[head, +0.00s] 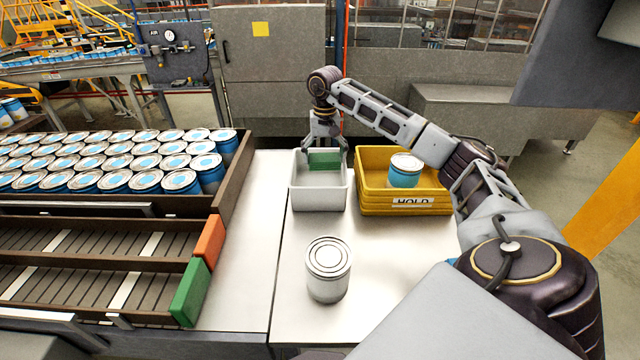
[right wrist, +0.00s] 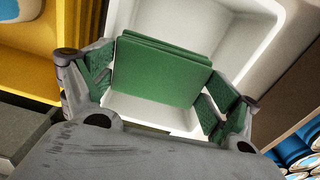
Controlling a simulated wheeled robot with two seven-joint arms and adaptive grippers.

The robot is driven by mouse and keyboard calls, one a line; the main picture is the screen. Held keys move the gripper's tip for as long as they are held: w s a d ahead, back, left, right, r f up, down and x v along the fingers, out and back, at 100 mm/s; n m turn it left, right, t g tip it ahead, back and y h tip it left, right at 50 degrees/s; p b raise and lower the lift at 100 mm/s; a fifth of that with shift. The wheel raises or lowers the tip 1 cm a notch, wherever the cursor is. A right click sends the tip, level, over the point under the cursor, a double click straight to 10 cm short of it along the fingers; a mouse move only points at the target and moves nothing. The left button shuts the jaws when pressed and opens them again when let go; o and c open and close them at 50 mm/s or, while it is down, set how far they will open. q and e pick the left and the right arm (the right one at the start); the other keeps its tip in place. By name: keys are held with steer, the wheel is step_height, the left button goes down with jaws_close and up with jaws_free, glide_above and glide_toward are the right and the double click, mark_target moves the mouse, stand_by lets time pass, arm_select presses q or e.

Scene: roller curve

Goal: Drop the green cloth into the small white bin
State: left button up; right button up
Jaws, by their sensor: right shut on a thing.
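The green cloth (head: 325,159) is a folded rectangular pad, also seen in the right wrist view (right wrist: 160,72). My right gripper (head: 324,150) is shut on it, with a green-padded finger at each side of it in the right wrist view (right wrist: 165,92). The cloth is over the opening of the small white bin (head: 320,198), near its back wall; I cannot tell how deep it sits. The bin's white inside also shows in the right wrist view (right wrist: 245,45). My left gripper is not in view.
A yellow HOLD bin (head: 405,202) with a blue can (head: 404,172) stands right of the white bin. A plain silver can (head: 328,270) stands in front on the pale table (head: 245,290). A conveyor with rows of blue cans and wooden rails (head: 232,180) lies left.

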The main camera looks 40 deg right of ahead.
steer(key=shift+f, duration=0.35)
steer(key=o, duration=0.8)
steer(key=shift+c, duration=0.2)
step_height(320, 180, up, 12)
stand_by(0.8)
steer(key=shift+s+a, duration=0.1)
stand_by(1.1)
